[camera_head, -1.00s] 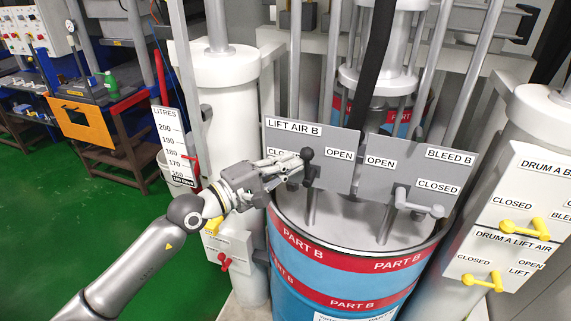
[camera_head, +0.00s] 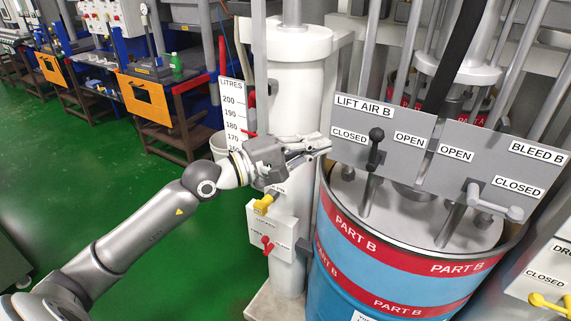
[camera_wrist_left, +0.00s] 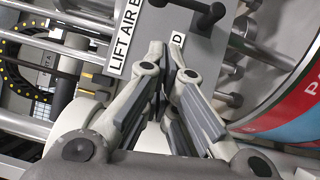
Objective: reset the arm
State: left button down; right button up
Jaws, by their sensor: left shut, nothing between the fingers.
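My left arm comes in from the left in the head view. Its gripper (camera_head: 318,146) is shut and empty, just left of the grey lift air B panel (camera_head: 350,113). The black lift air B handle (camera_head: 376,150) stands upright, between the CLOSED and OPEN labels and to the right of the fingertips, apart from them. In the left wrist view the shut fingertips (camera_wrist_left: 172,50) meet in front of the panel, and the black handle (camera_wrist_left: 200,14) shows above them. The right gripper is not in view.
A blue and red Part B drum (camera_head: 400,267) stands below the panel. The grey bleed B handle (camera_head: 490,203) is at its right. A white column (camera_head: 288,90) with a yellow handle (camera_head: 263,203) and red handle (camera_head: 267,243) stands close behind my gripper. Green floor (camera_head: 120,190) is open at left.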

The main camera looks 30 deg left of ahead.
pick_arm(q)
jog(key=b+v, duration=0.3)
jog(key=v, duration=0.2)
jog(key=shift+s+d+r, duration=0.1)
jog(key=shift+s+d, duration=0.05)
jog(key=shift+d, duration=0.05)
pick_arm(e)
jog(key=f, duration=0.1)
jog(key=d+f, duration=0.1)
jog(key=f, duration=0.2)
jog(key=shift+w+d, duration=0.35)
